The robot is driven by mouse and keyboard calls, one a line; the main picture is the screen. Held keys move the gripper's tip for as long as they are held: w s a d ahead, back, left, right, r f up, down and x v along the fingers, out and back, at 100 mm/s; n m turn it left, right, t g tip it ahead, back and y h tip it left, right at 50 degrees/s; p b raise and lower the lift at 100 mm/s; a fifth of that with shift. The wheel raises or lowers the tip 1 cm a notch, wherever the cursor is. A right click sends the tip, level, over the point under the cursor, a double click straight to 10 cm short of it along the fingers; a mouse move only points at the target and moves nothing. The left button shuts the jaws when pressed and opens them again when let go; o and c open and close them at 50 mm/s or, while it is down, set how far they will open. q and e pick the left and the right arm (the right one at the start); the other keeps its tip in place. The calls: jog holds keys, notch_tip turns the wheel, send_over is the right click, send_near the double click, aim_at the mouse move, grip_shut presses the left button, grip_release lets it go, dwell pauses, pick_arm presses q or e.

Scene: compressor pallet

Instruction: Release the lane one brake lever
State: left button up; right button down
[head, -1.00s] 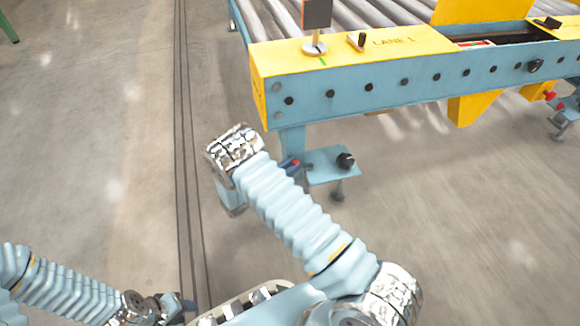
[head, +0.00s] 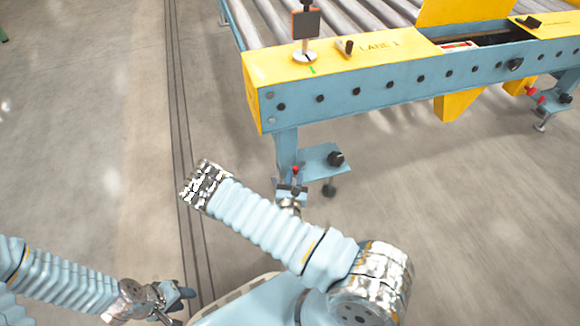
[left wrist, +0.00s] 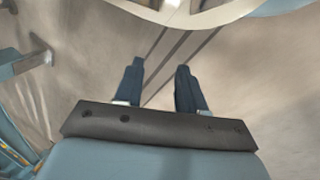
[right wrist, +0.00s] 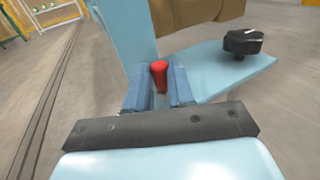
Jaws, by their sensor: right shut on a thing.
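A lever with a red tip (right wrist: 160,75) stands beside the blue leg of the lane 1 conveyor, at the inner end of the small blue foot plate (right wrist: 215,72). In the head view the red tip (head: 295,169) shows just above my right gripper (head: 291,190). In the right wrist view my right gripper (right wrist: 160,88) has its two blue fingers on either side of the red lever, shut on it. The lever's lower part is hidden. My left gripper (left wrist: 159,68) is open and empty, low above the floor at the head view's lower left (head: 186,300).
The yellow and blue conveyor end marked LANE 1 (head: 390,66) stands above the lever. A black knob (head: 336,159) sits on the foot plate. A post with a dark sign (head: 305,25) stands on the yellow top. The floor to the left is clear.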

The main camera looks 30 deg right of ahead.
jog(key=s+d+n+t+y+p, duration=0.1)
jog(key=n+y+p, duration=0.1)
jog(key=y+p, duration=0.1)
jog(key=s+d+n+t+y+p, duration=0.1)
jog(key=n+y+p, duration=0.2)
jog(key=y+p, duration=0.1)
jog(key=d+n+t+y+p, duration=0.2)
jog(key=y+p, duration=0.2)
jog(key=p, duration=0.1)
jog(key=shift+s+r+n+p, duration=0.3)
jog(key=shift+s+p, duration=0.05)
jog(key=shift+s, duration=0.05)
jog(key=shift+d+f+n+y+p, duration=0.2)
jog(key=shift+f+n+y+p, duration=0.1)
jog(key=shift+y+p, duration=0.3)
jog(key=c, duration=1.3)
grip_release()
jog(key=shift+o, duration=0.2)
